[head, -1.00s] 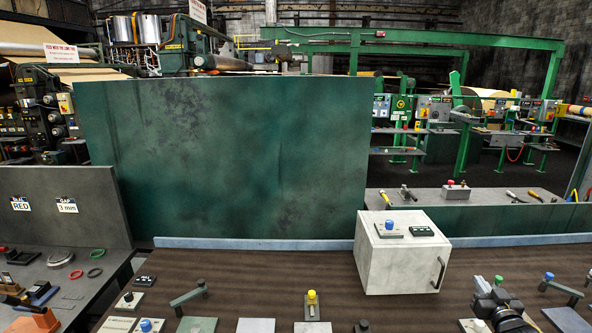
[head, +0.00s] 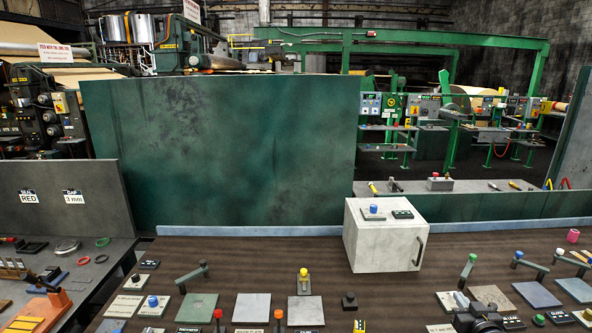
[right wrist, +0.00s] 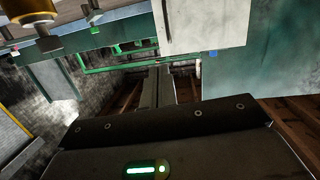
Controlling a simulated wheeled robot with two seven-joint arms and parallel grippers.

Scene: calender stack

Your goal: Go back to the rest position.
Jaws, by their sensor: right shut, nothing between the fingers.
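My right gripper (head: 478,312) shows as a dark shape at the bottom edge of the head view, over the right front part of the brown table (head: 290,255). In the right wrist view its two grey fingers (right wrist: 158,88) lie together, shut with nothing between them. The wrist view is tilted, with a pale box (right wrist: 205,22) beyond the fingers. My left gripper is in neither view.
A pale cabinet (head: 375,240) with a dark handle stands at the table's back edge. Levers, knobs and flat plates (head: 250,307) spread along the front. A tall green panel (head: 225,150) stands behind. A side bench (head: 75,275) with rings is at left.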

